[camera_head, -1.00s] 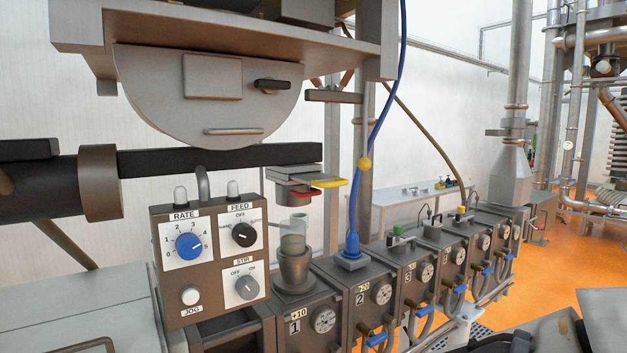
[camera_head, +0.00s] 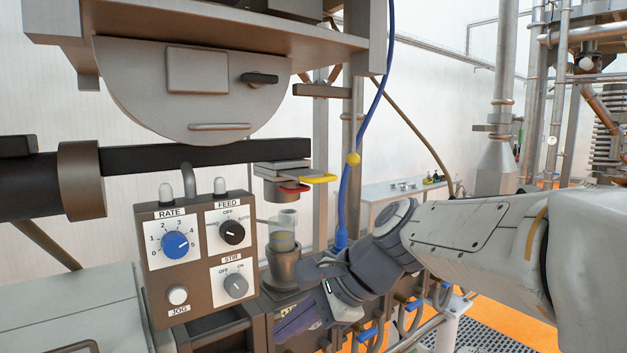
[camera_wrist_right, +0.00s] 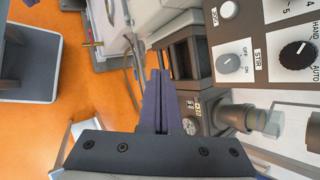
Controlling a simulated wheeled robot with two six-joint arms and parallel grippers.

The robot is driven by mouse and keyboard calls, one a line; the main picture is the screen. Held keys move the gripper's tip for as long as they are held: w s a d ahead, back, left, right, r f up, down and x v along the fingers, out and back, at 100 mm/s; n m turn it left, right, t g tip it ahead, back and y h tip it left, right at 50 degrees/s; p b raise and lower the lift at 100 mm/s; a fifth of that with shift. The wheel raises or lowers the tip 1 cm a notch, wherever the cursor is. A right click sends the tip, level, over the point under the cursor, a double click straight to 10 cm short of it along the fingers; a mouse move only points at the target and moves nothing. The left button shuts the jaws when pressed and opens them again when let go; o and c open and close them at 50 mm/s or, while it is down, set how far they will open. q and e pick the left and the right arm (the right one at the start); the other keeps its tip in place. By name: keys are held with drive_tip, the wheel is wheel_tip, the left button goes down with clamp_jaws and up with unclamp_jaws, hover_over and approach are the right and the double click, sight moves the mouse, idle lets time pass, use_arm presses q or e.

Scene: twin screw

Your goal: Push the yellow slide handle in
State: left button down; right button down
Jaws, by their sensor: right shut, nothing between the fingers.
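The yellow slide handle (camera_head: 319,179) sticks out to the right from the grey slide block (camera_head: 282,168) under the black horizontal bar. A red handle (camera_head: 293,188) sits just below it. My right gripper (camera_head: 278,335) is in front of the machine, low and below the yellow handle, clearly apart from it. Its purple fingers are closed together with nothing between them; they also show in the right wrist view (camera_wrist_right: 160,80). The yellow handle does not show in the right wrist view. My left gripper is not in view.
A control box (camera_head: 197,255) with knobs stands left of the handles. A clear glass cup (camera_head: 282,230) on a metal holder stands below them. A blue hose (camera_head: 354,190) hangs just right of the yellow handle. Numbered barrel units lie behind my right arm.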

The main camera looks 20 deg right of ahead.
drive_tip(key=w+d+r+m+t, duration=0.3)
drive_tip(key=d+r+m+t, duration=0.1)
drive_tip(key=d+r+m, duration=0.4)
drive_tip(key=w+d+r+m+t+h, duration=0.1)
drive_tip(key=w+d+r+m+t, duration=0.2)
drive_tip(key=d+r+m+t, duration=0.2)
drive_tip(key=d+r+m, duration=0.3)
drive_tip(key=d+r, duration=0.3)
drive_tip(key=r, duration=0.1)
drive_tip(key=shift+r+t, duration=0.3)
drive_tip(key=p, duration=0.4)
approach(327, 180)
drive_tip(key=x, duration=0.5)
drive_tip(key=shift+w+a, duration=0.15)
drive_tip(key=shift+a, duration=0.1)
drive_tip(key=shift+w+a+f, duration=0.15)
drive_tip(key=shift+w+a, duration=0.05)
drive_tip(key=shift+w, duration=0.45)
drive_tip(key=shift+d, duration=0.1)
